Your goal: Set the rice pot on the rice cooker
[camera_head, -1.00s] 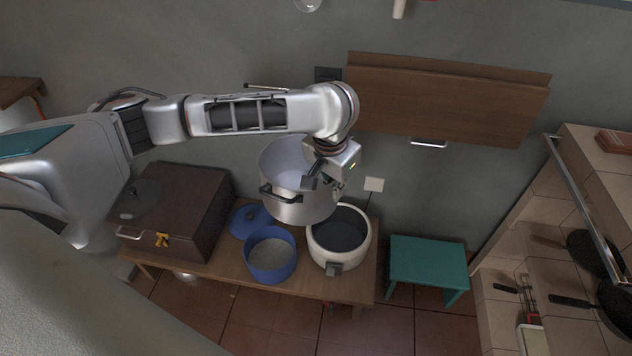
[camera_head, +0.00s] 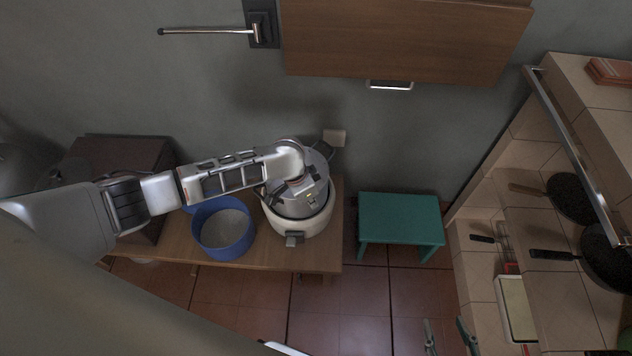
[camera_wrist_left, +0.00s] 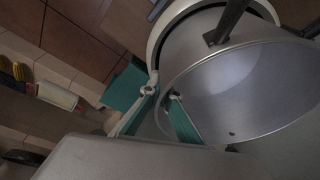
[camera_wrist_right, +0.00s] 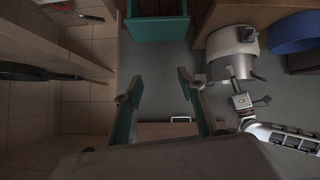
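The grey metal rice pot (camera_head: 317,195) is over the opening of the white rice cooker (camera_head: 290,222), with its lower part inside the cooker's rim. Whether it rests on the bottom is hidden. The right wrist view shows the pot (camera_wrist_right: 238,67) standing out above the cooker (camera_wrist_right: 228,42). My left gripper (camera_head: 306,188) is at the pot. In the left wrist view its teal fingers (camera_wrist_left: 162,94) are close together at the pot's rim (camera_wrist_left: 172,112), one on each side of the wall. My right gripper (camera_wrist_right: 157,88) is open and empty, away from the pot; its fingertips show at the head view's bottom edge (camera_head: 447,338).
A blue pot (camera_head: 223,232) stands left of the cooker on the wooden table (camera_head: 255,260). A brown box (camera_head: 122,158) is further left. A teal stool (camera_head: 400,220) stands to the right. A tiled counter (camera_head: 515,225) with pans is at far right.

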